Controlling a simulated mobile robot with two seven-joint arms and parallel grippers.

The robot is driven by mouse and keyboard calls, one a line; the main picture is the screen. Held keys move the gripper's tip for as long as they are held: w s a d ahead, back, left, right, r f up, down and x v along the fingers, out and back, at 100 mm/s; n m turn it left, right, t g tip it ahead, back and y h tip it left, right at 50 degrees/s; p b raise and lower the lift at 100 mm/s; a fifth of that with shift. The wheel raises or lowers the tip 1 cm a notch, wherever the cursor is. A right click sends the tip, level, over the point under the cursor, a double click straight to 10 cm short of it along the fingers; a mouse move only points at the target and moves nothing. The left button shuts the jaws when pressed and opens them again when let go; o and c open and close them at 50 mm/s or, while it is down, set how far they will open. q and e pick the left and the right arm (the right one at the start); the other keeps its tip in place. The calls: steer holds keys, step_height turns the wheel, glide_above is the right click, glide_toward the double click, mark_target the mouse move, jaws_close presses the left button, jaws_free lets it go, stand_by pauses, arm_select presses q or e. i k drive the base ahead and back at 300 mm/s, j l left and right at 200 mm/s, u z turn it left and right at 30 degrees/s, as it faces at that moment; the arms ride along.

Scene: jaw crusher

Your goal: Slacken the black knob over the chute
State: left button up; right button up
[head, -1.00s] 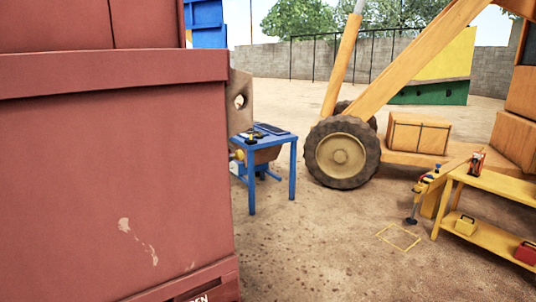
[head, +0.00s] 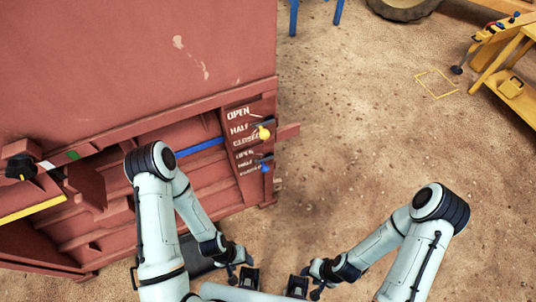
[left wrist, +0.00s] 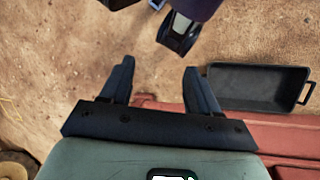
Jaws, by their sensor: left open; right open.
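The black knob (head: 20,168) is at the far left of the head view, on the red machine above the chute opening (head: 35,235). A small white pointer lies just right of it, with a green mark nearby. My left gripper (head: 238,266) is low in the head view, well right of the knob and apart from it. In the left wrist view its two dark fingers (left wrist: 157,82) are spread, with nothing between them. My right gripper (head: 317,281) faces it from the right, open and empty. The knob is not in the left wrist view.
A yellow lever (head: 263,133) and a blue lever (head: 265,167) stick out beside OPEN/HALF/CLOSED labels. A dark tray (left wrist: 258,88) lies near the machine's foot, partly behind my left arm in the head view. A yellow bench (head: 510,75) stands at right. Sandy ground between is clear.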

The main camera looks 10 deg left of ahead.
mark_target(19, 169)
steer(key=k+l+u, duration=0.15)
steer(key=u, duration=1.95)
steer(key=k+j, duration=0.2)
steer(key=k, duration=0.15)
